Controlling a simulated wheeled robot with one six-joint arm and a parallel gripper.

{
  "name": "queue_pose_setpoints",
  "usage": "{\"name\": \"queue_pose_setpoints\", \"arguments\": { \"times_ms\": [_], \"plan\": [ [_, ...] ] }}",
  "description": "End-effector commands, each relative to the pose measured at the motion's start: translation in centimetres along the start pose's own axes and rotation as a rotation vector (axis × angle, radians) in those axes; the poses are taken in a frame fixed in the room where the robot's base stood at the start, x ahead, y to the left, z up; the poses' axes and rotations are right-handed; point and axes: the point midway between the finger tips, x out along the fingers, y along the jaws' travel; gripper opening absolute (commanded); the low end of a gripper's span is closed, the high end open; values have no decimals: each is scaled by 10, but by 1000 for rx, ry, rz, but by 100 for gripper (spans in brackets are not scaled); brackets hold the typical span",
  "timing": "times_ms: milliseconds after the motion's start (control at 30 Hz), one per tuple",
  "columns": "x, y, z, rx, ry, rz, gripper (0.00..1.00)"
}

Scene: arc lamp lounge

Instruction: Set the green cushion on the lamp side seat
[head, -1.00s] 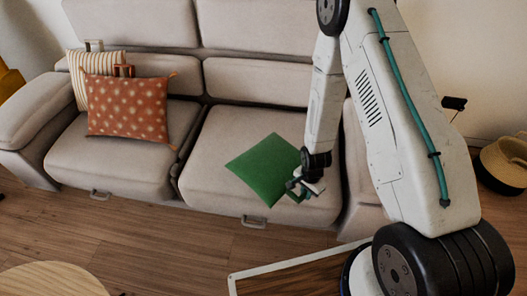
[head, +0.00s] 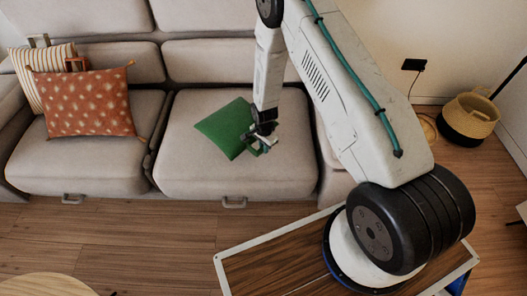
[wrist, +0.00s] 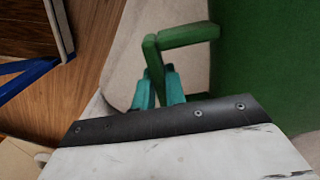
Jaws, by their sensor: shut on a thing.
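The green cushion (head: 223,128) is over the sofa's right seat (head: 225,175) in the head view. I cannot tell whether it touches the seat or hangs just above it. My gripper (head: 266,143) is at the cushion's right edge. In the wrist view, the teal fingers (wrist: 159,88) are shut on the cushion's green loop handle (wrist: 187,36), and the cushion's body (wrist: 262,60) fills the right side. A dark pole (head: 511,75), perhaps part of the lamp, shows at the right edge of the head view.
An orange dotted cushion (head: 88,101) and a striped cushion (head: 38,68) lean on the left seat (head: 70,158). A wicker basket (head: 470,117) stands on the floor at right. A round wooden table (head: 45,285) is at lower left. The right seat is otherwise bare.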

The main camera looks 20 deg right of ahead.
Motion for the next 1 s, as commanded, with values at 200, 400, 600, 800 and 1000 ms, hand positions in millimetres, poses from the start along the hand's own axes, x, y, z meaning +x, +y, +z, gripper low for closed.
{"name": "queue_pose_setpoints", "arguments": {
  "times_ms": [200, 400, 600, 800, 1000],
  "plan": [
    [29, -4, -1, 0, 0, 1, 0],
    [35, -5, -2, 0, 1, -2, 0],
    [38, -4, -2, 0, 1, -2, 0],
    [38, -4, -2, 0, 0, -1, 34],
    [36, -4, -2, 0, 1, -1, 34]
  ]
}}
